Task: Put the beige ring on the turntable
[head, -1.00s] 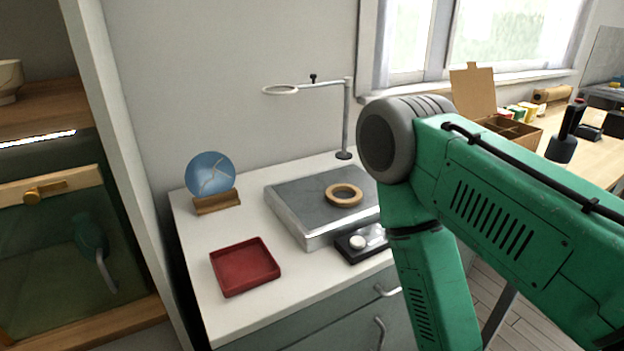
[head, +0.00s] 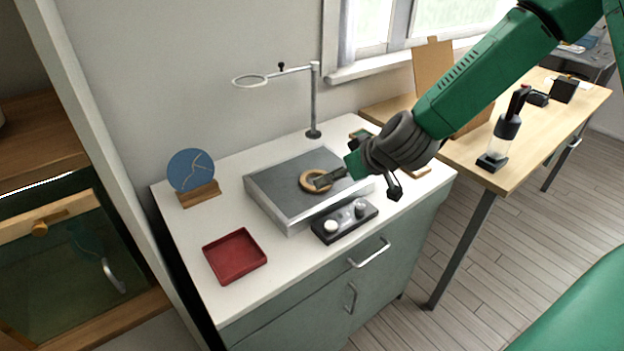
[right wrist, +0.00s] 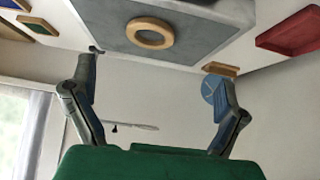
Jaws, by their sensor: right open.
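The beige ring (head: 316,181) lies flat on a grey metal slab (head: 281,186) on the white cabinet top. In the right wrist view the ring (right wrist: 150,33) is on the slab's dark top, ahead of my fingertips. My right gripper (head: 330,179) hangs just over the ring's right side in the head view and hides part of it. In the right wrist view my right gripper (right wrist: 154,58) has its fingers wide apart with nothing between them. I cannot make out a turntable for certain. My left gripper is out of view.
A black control box (head: 344,221) with knobs stands before the slab. A red tray (head: 235,257) is at front left, a blue disc (head: 190,170) on a wooden stand at back left. A ring-topped stand (head: 314,100) rises behind. A wooden table (head: 527,160) stands right.

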